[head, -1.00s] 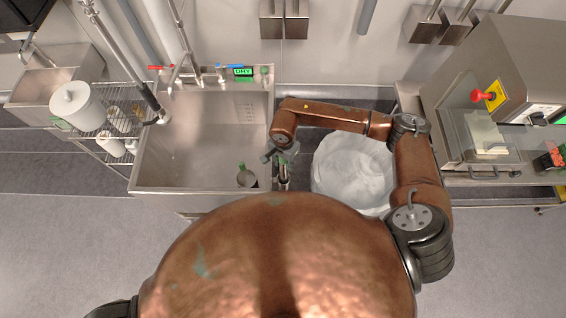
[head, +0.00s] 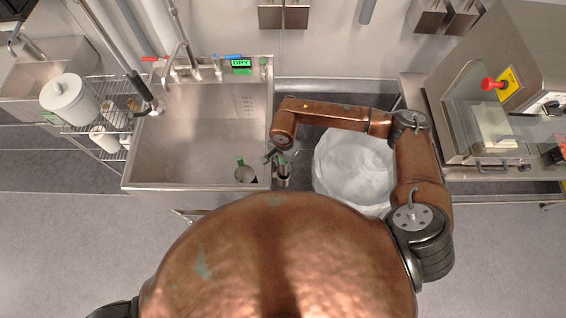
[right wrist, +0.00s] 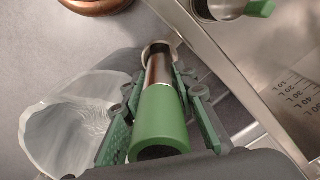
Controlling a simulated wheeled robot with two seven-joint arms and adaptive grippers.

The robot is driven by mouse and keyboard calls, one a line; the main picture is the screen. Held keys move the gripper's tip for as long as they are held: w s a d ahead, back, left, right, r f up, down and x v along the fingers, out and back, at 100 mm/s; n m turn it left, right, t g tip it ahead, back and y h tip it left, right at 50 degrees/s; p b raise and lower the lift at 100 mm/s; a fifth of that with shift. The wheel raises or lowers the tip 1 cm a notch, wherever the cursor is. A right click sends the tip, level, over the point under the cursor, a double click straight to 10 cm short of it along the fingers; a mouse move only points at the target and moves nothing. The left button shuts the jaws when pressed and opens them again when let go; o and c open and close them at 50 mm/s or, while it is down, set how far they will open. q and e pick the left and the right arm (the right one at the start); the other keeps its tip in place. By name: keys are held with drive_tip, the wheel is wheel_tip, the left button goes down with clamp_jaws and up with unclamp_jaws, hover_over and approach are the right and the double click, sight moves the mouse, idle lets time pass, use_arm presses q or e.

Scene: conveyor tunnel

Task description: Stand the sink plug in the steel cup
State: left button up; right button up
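The sink plug (right wrist: 160,120) is a steel tube with a green sleeve at its near end and a pale ring at its far end. My right gripper (right wrist: 155,92) has its green-padded fingers closed on both sides of it. In the head view, my right gripper (head: 281,157) holds the plug (head: 284,178) just outside the sink's right wall. The steel cup (head: 244,175), with a green tab, stands inside the sink at its near right corner. The cup also shows in part at the top of the right wrist view (right wrist: 222,9). My left gripper is out of view.
The sink's right rim (right wrist: 222,78) lies between the plug and the cup. A bin with a white liner (head: 352,170) stands to the right. A wire rack (head: 115,120) is at the left. Most of the sink floor (head: 195,130) is clear.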

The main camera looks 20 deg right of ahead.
drive_tip(key=o, duration=0.5)
drive_tip(key=shift+r, duration=0.1)
wheel_tip(320, 180, up, 12)
drive_tip(key=shift+f, duration=0.1)
idle(0.4)
